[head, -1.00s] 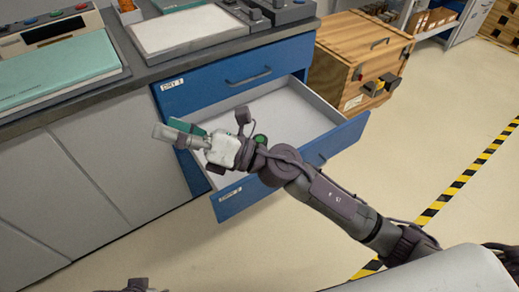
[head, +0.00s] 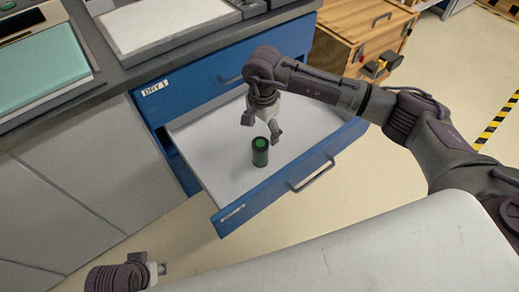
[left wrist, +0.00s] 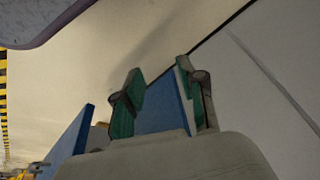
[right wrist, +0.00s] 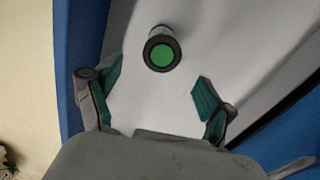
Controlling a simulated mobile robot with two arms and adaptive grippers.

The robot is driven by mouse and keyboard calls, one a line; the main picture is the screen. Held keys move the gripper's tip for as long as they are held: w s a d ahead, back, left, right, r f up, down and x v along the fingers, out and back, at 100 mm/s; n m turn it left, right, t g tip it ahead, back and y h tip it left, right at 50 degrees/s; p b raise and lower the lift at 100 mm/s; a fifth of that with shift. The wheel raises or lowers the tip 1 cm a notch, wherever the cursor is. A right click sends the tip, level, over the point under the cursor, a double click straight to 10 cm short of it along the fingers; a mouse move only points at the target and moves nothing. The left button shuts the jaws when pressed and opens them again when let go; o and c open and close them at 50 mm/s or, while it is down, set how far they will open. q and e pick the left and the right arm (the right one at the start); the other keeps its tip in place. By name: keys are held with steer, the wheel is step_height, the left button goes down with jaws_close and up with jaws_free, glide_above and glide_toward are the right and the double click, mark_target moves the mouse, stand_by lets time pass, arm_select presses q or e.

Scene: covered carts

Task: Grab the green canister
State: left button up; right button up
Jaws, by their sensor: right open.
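The green canister (head: 260,152) is a dark green cylinder with a bright green top. It stands upright in the open blue drawer (head: 215,183), near the drawer's front. My right gripper (head: 262,124) points down into the drawer, open and empty, above and just behind the canister. In the right wrist view the canister (right wrist: 161,52) shows beyond the spread fingertips, roughly between their lines and not touched. My left gripper (left wrist: 158,75) is open and empty in the left wrist view, with the blue drawer beyond it.
The closed upper drawer (head: 190,92) and the counter (head: 130,70) are behind the open drawer. A wooden crate (head: 345,60) stands to the right. The rest of the open drawer's floor is bare.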

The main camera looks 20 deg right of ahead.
mark_target(262, 142)
step_height(262, 142, down, 4)
steer(key=shift+f, duration=0.1)
steer(key=shift+s+a+f+b, duration=0.1)
steer(key=shift+f+b, duration=0.15)
steer(key=shift+f, duration=0.65)
steer(key=shift+w+a+f+b, duration=0.1)
steer(key=shift+f+b, duration=0.1)
steer(key=shift+f, duration=0.7)
steer(key=shift+s+a+f+b, duration=0.1)
steer(key=shift+f+b, duration=0.15)
steer(key=shift+f, duration=0.65)
arm_select(q)
steer(key=v, duration=0.4)
steer(key=shift+a+r, duration=0.1)
steer(key=shift+r, duration=0.25)
arm_select(e)
steer(key=c, duration=1.3)
